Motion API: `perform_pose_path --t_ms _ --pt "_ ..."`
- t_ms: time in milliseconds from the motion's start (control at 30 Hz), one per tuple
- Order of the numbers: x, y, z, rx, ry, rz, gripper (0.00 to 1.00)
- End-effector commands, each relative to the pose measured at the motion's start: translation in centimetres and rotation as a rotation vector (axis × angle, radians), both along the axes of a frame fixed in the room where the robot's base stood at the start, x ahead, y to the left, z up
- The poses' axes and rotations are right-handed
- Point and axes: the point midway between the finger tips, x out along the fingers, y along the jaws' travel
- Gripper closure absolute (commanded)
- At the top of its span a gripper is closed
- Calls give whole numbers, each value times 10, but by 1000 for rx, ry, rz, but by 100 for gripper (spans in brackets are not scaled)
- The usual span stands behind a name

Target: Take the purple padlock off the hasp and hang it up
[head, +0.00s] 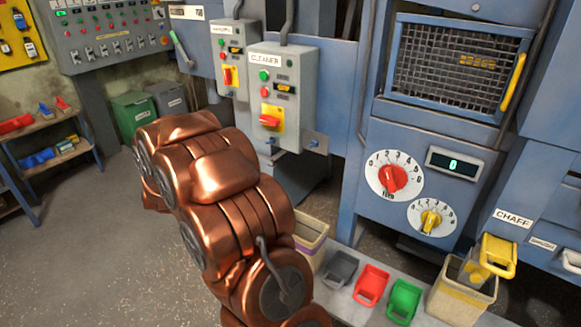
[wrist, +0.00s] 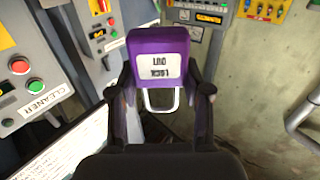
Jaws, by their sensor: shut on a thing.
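The purple padlock (wrist: 158,45) is between the fingers of my gripper (wrist: 158,90) in the wrist view. Its white "LOCK OUT" label appears upside down, and its pale shackle (wrist: 160,107) points toward the bottom of the picture. My gripper is shut on its body. Nothing is visibly threaded through the shackle; whether it is latched is unclear. In the head view my copper arm hides the gripper and the padlock. A yellow board (head: 17,45) with several padlocks hangs at the upper left.
The CLEANER box (head: 282,95) with its red and yellow switch stands centre in the head view, a small bracket (head: 314,143) at its lower right. A grey control panel (head: 105,30) is behind. Shelves (head: 48,150) stand left. Open floor (head: 95,250) lies left of my arm.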

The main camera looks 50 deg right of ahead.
Motion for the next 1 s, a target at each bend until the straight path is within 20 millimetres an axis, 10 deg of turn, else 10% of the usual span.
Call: perform_pose_path --t_ms 500,800,1000 --pt "-144 -193 -68 -1 0 -599 100" --pt "-237 -251 -103 -2 1 -884 100" --pt "-262 -262 -110 -1 -1 -958 100"
